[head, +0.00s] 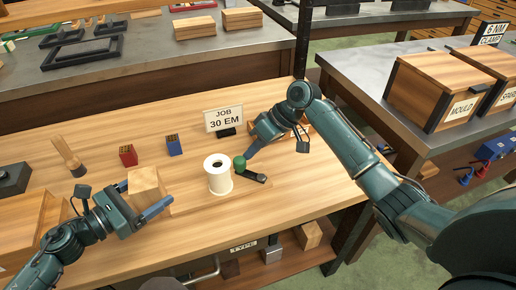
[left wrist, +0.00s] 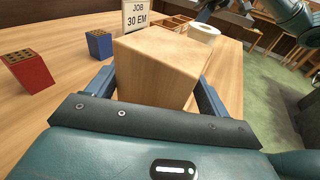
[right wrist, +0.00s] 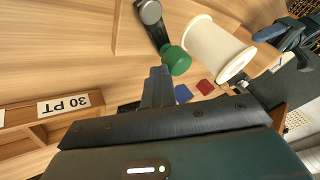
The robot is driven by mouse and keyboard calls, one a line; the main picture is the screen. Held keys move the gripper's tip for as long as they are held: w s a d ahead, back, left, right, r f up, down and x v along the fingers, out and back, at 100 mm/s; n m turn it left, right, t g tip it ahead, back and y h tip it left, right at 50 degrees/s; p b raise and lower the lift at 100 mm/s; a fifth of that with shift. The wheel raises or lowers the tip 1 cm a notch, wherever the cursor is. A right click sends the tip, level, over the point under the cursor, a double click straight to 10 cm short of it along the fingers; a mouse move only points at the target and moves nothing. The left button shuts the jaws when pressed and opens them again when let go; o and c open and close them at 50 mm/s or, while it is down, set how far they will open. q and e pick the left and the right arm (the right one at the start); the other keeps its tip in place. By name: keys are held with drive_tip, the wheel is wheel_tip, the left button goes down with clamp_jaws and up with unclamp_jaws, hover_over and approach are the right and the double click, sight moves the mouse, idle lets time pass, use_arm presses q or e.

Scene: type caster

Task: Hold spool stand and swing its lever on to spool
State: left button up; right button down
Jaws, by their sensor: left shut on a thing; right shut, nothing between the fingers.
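The spool stand has a pale wooden block (head: 145,186), also in the left wrist view (left wrist: 158,70). My left gripper (head: 146,204) is shut on this block, one finger on each side. A white spool (head: 219,178) stands upright to the block's right; it also shows in the right wrist view (right wrist: 214,48). The dark lever (head: 252,175) with a green knob (head: 239,163) lies right of the spool, its knob end close beside the spool. My right gripper (head: 251,154) is shut and empty, fingertips beside the knob (right wrist: 176,61). I cannot tell whether they touch it.
A "JOB 30 EM" sign (head: 224,120) stands behind the spool. Red (head: 128,155) and blue (head: 174,145) drilled blocks and a brush (head: 69,156) stand behind the left gripper. A wooden box (head: 25,215) is at the left. The bench front right of the lever is clear.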

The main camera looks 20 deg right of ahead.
use_arm(q)
drive_tip(key=shift+s, duration=0.1)
use_arm(e)
drive_tip(key=shift+s+a, duration=0.15)
drive_tip(key=shift+a, duration=0.4)
use_arm(q)
drive_tip(key=shift+d, duration=0.1)
use_arm(e)
drive_tip(key=shift+w+d, duration=0.3)
drive_tip(key=shift+d, duration=0.05)
drive_tip(key=w+d, duration=0.1)
drive_tip(key=w+d+r, duration=0.1)
drive_tip(key=d, duration=0.1)
drive_tip(key=shift+w+d+r, duration=0.1)
drive_tip(key=shift+w, duration=0.1)
drive_tip(key=w+v, duration=0.1)
drive_tip(key=v, duration=0.7)
drive_tip(key=shift+d+r, duration=0.2)
drive_tip(key=shift+r, duration=0.05)
use_arm(q)
drive_tip(key=o, duration=1)
drive_tip(key=shift+c, duration=0.2)
